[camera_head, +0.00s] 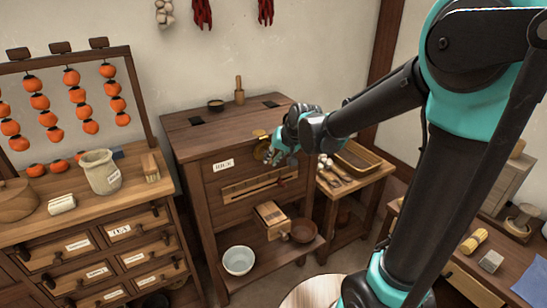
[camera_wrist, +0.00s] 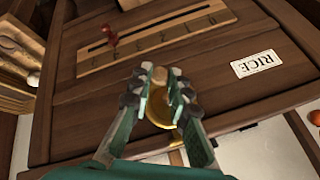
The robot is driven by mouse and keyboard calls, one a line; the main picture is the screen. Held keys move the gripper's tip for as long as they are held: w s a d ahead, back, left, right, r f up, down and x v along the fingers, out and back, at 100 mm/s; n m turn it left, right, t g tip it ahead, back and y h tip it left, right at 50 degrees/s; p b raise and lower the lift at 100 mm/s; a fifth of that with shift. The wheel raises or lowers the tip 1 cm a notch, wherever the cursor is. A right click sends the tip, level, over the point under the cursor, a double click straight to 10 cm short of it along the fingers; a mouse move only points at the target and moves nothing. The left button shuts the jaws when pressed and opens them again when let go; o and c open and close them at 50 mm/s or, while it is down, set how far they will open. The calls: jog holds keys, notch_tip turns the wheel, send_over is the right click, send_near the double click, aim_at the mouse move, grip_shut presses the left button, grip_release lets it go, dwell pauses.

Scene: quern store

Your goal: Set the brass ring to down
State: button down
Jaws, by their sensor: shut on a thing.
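The brass ring (camera_head: 261,150) is on the upper front of the wooden rice cabinet (camera_head: 245,170), right of the RICE label (camera_head: 223,165). Only its left part shows in the head view; my gripper covers the rest. In the wrist view the round brass piece (camera_wrist: 160,110) shows between my fingers, partly hidden by them. My gripper (camera_head: 270,156) reaches in from the right and is closed on the brass ring, close to the cabinet front. The fingertips also show in the wrist view (camera_wrist: 167,78). How far the ring is turned cannot be told.
Below the ring is a slotted scale with a red pointer (camera_head: 281,182). A side table with a tray (camera_head: 357,156) stands close on the right.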

jog(key=shift+w+a+f+t+y, duration=0.1)
jog(key=shift+w+f+t+y, duration=0.25)
jog(key=shift+t, duration=0.25)
jog(key=shift+w+a+f, duration=0.2)
jog(key=c, duration=1.7)
grip_release()
jog(key=shift+w+f, duration=0.1)
jog(key=shift+f, duration=0.05)
jog(key=shift+v, duration=6.05)
